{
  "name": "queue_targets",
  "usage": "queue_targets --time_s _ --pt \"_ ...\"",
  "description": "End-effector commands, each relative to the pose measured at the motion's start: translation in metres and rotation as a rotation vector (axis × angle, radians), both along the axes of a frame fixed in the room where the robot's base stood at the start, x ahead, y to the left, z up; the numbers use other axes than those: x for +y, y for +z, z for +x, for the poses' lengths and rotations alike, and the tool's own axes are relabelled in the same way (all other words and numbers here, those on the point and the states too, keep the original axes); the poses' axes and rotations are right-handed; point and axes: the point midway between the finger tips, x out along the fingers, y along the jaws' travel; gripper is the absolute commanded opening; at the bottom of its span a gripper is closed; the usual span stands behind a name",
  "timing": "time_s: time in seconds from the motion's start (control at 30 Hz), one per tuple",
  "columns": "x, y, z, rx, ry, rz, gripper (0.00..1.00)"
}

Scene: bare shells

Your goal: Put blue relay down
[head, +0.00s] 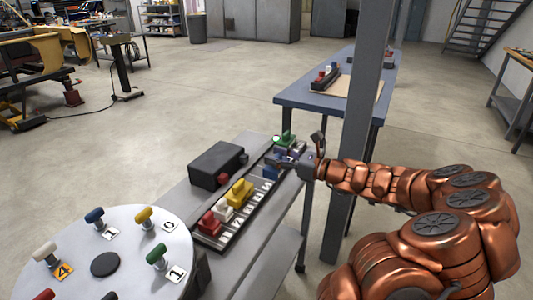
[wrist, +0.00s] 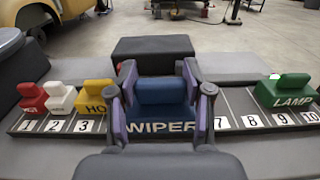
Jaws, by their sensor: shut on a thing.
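The blue relay (wrist: 162,112), lettered WIPER, is upright between the two purple-sided fingers of my gripper (wrist: 160,98), which is shut on it. It is at the middle stretch of the numbered rail (wrist: 237,106), between slots 3 and 7. I cannot tell whether its base touches the rail. In the head view my gripper (head: 290,160) is over the far part of the rail, partly hiding that area. Red (wrist: 31,97), white (wrist: 60,98) and yellow (wrist: 96,95) relays stand at slots 1 to 3. A green LAMP relay (wrist: 287,92) stands near slots 9 and 10.
A dark box (head: 216,165) stands behind the rail on the grey bench (head: 182,200). A round white plate (head: 130,262) with coloured pegs is at the front left. A grey post (head: 352,130) rises beside my arm. A blue table (head: 290,97) stands farther back.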

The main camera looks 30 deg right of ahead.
Motion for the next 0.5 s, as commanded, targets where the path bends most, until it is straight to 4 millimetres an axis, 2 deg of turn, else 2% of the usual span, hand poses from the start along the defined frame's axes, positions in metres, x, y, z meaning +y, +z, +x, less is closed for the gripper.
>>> queue_targets --time_s 0.5 --pt "-0.037 -0.008 0.067 0.003 -0.001 -0.003 0.11"
